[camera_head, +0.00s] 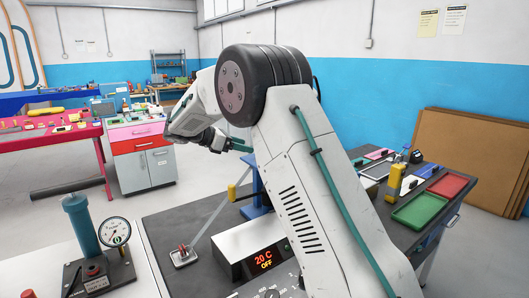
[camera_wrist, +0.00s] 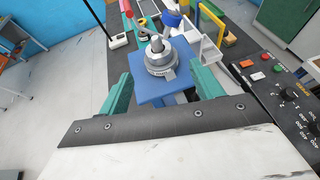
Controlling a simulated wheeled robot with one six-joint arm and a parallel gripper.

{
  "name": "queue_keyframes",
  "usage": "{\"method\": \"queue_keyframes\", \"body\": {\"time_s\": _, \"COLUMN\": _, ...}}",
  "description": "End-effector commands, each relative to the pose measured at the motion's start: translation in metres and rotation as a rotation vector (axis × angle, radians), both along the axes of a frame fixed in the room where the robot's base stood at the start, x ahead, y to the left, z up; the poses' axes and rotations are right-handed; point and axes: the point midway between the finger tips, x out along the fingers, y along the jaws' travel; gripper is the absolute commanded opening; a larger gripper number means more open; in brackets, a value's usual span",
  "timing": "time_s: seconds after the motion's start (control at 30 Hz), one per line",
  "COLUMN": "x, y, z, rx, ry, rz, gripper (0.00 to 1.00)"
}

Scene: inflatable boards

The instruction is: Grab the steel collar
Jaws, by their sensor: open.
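In the wrist view, a silvery round metal part with a ridged ring, which looks like the steel collar (camera_wrist: 161,64), stands on a blue square stand (camera_wrist: 150,88). A grey knob or stem rises from its middle. My gripper (camera_wrist: 160,74) is open, with one teal finger on each side of the stand and clear space between the fingers and the metal part. In the head view, part of the blue stand (camera_head: 257,186) shows behind my arm. The steel collar is hidden there, and my fingers cannot be made out clearly.
A heater box (camera_head: 262,252) reading "20 C OFF" stands near the blue stand; a control panel (camera_wrist: 285,88) is at the right of the wrist view. A press with a dial gauge (camera_head: 114,232) is at left. Green (camera_head: 419,209) and red (camera_head: 447,186) trays lie right.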

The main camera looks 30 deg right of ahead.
Motion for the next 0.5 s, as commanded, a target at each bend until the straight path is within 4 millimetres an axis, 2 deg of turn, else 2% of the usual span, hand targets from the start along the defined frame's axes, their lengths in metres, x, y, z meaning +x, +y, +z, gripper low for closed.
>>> {"method": "queue_keyframes", "body": {"time_s": 0.1, "x": -0.003, "y": -0.014, "z": -0.005, "rx": -0.001, "ry": 0.001, "rz": -0.003, "gripper": 0.66}}
{"method": "queue_keyframes", "body": {"time_s": 0.27, "x": -0.004, "y": -0.026, "z": -0.009, "rx": 0.0, "ry": 0.001, "rz": -0.002, "gripper": 0.66}}
{"method": "queue_keyframes", "body": {"time_s": 0.5, "x": -0.008, "y": -0.06, "z": -0.02, "rx": 0.002, "ry": 0.001, "rz": -0.004, "gripper": 0.66}}
